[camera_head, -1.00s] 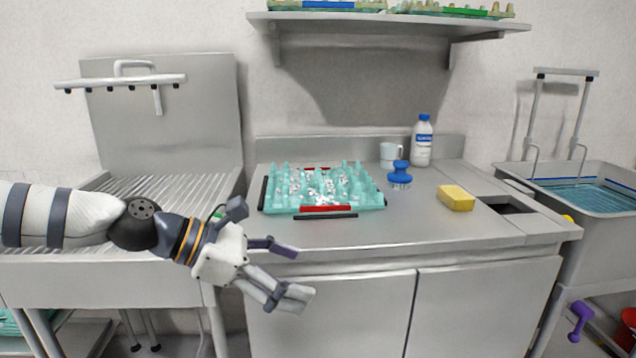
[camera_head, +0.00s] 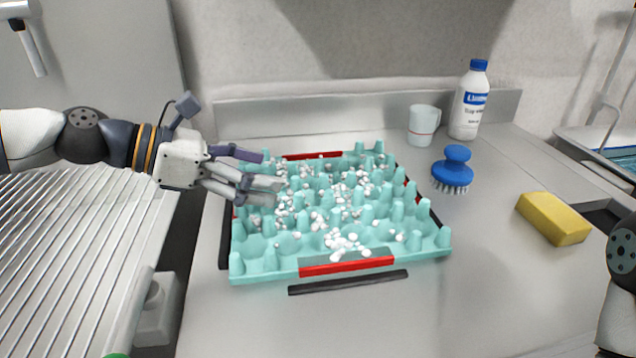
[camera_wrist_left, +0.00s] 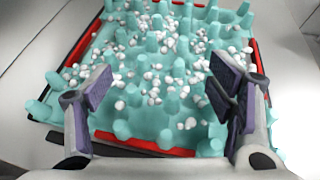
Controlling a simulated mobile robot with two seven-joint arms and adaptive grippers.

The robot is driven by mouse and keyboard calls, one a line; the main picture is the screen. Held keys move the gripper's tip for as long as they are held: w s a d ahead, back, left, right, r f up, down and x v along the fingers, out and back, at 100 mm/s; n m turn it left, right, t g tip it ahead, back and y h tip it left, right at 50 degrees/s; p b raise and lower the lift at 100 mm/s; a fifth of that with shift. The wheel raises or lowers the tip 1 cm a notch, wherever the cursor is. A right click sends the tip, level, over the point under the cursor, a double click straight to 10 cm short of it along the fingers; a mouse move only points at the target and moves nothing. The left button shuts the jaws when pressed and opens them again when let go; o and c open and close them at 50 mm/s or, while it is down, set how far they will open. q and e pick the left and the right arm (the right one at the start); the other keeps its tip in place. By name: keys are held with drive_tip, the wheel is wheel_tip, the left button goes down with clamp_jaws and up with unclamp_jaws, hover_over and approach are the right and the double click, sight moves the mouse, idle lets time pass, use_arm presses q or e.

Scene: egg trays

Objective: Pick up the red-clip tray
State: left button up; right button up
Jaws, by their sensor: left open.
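The red-clip tray (camera_head: 268,265) is a teal egg tray with pegs, lying flat on the steel counter. Red clips sit on its edges, one at the front (camera_head: 346,263) and one at the back (camera_head: 313,156). White bits are scattered over it. My left gripper (camera_head: 268,174) is open and empty over the tray's left back part. In the left wrist view the tray (camera_wrist_left: 135,128) lies below and between the open fingers (camera_wrist_left: 160,92). Whether the fingers touch it I cannot tell. Of my right arm only a link shows at the right edge; its gripper is out of view.
Black strips (camera_head: 348,282) lie along the tray's front and sides. To the right are a white mug (camera_head: 423,125), a bottle (camera_head: 469,102), a blue brush (camera_head: 453,169) and a yellow sponge (camera_head: 553,218). A ribbed drainboard (camera_head: 75,265) is on the left. The front counter is clear.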

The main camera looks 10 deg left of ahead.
sight(322, 203)
use_arm(q)
drive_tip(key=d+f, duration=0.1)
drive_tip(key=w+d+f+b, duration=0.1)
drive_tip(key=d+f, duration=0.1)
drive_tip(key=shift+w+d+b, duration=0.1)
drive_tip(key=shift+d+b, duration=0.1)
drive_tip(key=shift+b, duration=0.1)
drive_tip(key=x, duration=0.2)
drive_tip(key=b+x, duration=0.1)
drive_tip(key=x, duration=0.1)
drive_tip(key=r+x, duration=0.1)
drive_tip(key=x, duration=0.1)
drive_tip(key=shift+w+d+b, duration=0.25)
drive_tip(key=shift+d+b, duration=0.05)
drive_tip(key=shift+d, duration=0.2)
drive_tip(key=shift+w+d, duration=0.25)
drive_tip(key=shift+d, duration=0.1)
drive_tip(key=shift+r, duration=0.1)
use_arm(e)
drive_tip(key=s+f+g, duration=0.1)
drive_tip(key=s+f, duration=0.3)
drive_tip(key=s, duration=0.1)
drive_tip(key=shift+d+f+g, duration=0.15)
drive_tip(key=shift+f+g, duration=0.05)
drive_tip(key=shift+g, duration=0.2)
use_arm(q)
drive_tip(key=c, duration=1.3)
use_arm(e)
drive_tip(key=shift+s, duration=0.1)
